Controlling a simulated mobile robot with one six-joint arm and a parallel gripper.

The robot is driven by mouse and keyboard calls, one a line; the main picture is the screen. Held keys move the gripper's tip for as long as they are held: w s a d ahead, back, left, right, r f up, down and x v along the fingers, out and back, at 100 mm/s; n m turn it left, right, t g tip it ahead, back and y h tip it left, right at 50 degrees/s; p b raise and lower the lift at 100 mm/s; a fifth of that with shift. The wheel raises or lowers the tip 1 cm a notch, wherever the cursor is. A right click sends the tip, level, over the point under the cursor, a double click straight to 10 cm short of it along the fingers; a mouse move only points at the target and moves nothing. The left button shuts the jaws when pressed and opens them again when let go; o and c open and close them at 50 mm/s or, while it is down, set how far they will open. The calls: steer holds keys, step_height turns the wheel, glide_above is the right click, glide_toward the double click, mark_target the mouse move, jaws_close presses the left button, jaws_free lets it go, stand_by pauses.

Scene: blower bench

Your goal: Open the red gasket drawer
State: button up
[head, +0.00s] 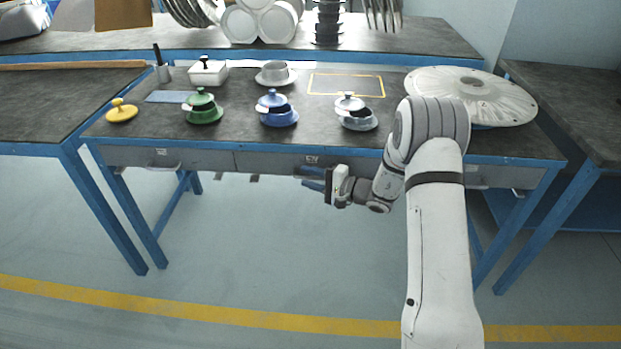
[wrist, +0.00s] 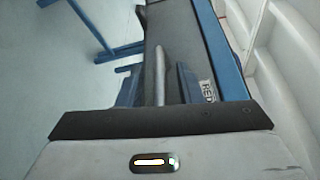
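The grey red gasket drawer (head: 275,161) is the middle drawer under the bench's front edge, and its front looks flush. In the wrist view its label (wrist: 208,91) reads "RED" on the dark drawer front (wrist: 180,30). A pale bar handle (wrist: 160,75) stands out from that front. My gripper (head: 312,178) is in front of this drawer, pointing left in the head view. In the wrist view its two blue fingers (wrist: 158,88) are apart, one on each side of the handle, with gaps visible. The handle is mostly hidden in the head view.
A left drawer (head: 190,158) and a right drawer (head: 505,177) flank it. The bench top (head: 240,135) holds green, blue and grey lidded pieces, a yellow lid (head: 122,111) and a large pale disc (head: 470,92). The floor in front is clear.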

jaws_close()
steer(key=shift+s, duration=0.1)
stand_by(0.5)
